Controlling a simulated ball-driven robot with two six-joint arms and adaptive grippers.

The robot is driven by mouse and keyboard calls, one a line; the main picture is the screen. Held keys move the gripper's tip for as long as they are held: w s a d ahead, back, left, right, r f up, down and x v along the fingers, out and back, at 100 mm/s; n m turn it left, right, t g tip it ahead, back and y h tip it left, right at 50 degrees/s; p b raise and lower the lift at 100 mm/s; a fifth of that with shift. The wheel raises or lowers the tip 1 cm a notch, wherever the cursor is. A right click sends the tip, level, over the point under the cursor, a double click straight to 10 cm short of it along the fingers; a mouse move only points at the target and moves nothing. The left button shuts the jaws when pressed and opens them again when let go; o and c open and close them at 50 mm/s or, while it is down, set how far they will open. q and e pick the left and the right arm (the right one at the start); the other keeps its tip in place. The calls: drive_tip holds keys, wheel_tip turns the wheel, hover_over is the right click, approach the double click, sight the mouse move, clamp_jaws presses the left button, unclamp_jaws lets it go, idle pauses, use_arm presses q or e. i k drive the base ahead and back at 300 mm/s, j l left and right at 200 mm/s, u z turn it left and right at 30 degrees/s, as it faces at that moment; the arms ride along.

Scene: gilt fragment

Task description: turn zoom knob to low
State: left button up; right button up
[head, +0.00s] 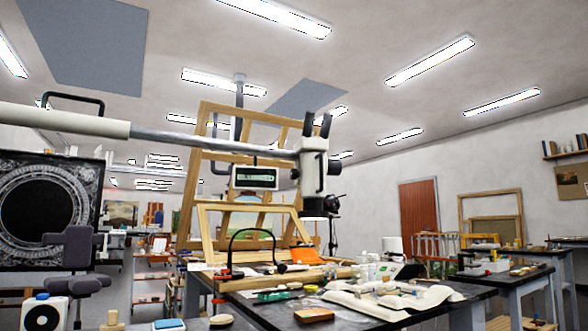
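A white stereo microscope head (312,160) hangs at the end of a long horizontal boom (215,137) that comes in from the left. Two black eyepieces (317,124) point upward. A black knob (334,168) sticks out on the right side of the head; I take it for the zoom knob, but its markings are too small to read. The dark lower part with a pale lens end (314,206) hangs above the workbench. Neither of my grippers is in view, and nothing touches the knob.
A workbench (460,292) below carries an open cloth, bottles and small tools. A small display box (255,177) hangs under the boom, in front of wooden frames (190,195). A grey chair (75,245) and a dark ornate panel (45,200) stand left. The air right of the microscope is clear.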

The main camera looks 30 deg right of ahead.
sight(294, 174)
drive_tip(key=i+l, duration=0.15)
drive_tip(key=l, duration=0.25)
drive_tip(key=i+l, duration=0.1)
drive_tip(key=l, duration=0.3)
drive_tip(key=i+l, duration=0.15)
drive_tip(key=l, duration=0.25)
drive_tip(key=i+l, duration=0.15)
drive_tip(key=l, duration=0.25)
drive_tip(key=i+l, duration=0.1)
drive_tip(key=l, duration=0.35)
